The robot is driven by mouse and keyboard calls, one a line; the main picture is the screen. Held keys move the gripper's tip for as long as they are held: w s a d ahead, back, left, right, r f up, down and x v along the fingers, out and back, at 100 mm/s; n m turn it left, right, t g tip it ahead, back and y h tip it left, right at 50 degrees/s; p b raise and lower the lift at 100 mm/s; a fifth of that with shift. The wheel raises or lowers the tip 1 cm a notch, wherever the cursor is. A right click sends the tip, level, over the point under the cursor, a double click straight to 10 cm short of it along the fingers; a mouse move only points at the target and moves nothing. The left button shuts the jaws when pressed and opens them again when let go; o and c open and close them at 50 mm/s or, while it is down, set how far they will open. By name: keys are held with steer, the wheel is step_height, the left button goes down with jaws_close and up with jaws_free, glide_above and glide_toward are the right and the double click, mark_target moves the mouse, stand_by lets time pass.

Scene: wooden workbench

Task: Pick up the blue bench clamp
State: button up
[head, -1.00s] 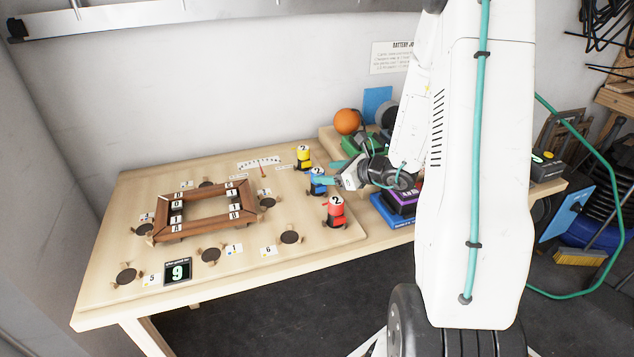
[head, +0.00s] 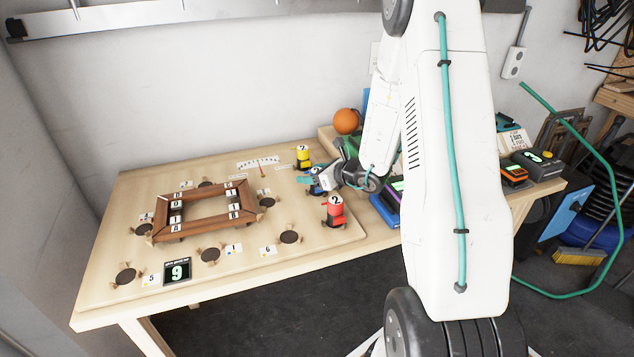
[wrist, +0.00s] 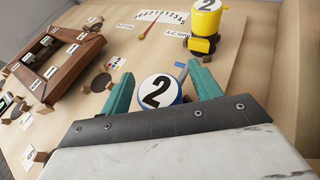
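The blue bench clamp (head: 316,189) stands on the board near its right side, between the yellow clamp and the red clamp. Its round top has a white face with a black 2. In the head view my gripper (head: 318,170) is over it and hides part of it. In the wrist view the blue clamp (wrist: 160,90) sits between the two teal fingers of my gripper (wrist: 160,70). The fingers are apart, with gaps showing beside the clamp's top. The clamp's lower body is hidden in the wrist view.
The yellow clamp (head: 303,157) stands just behind and the red clamp (head: 334,212) just in front. A brown wooden frame (head: 160,229) lies to the left among dark round discs. An orange ball (head: 346,121) and boxes stand at the back right.

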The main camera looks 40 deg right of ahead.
steer(key=c, duration=1.2)
steer(key=shift+r, duration=0.1)
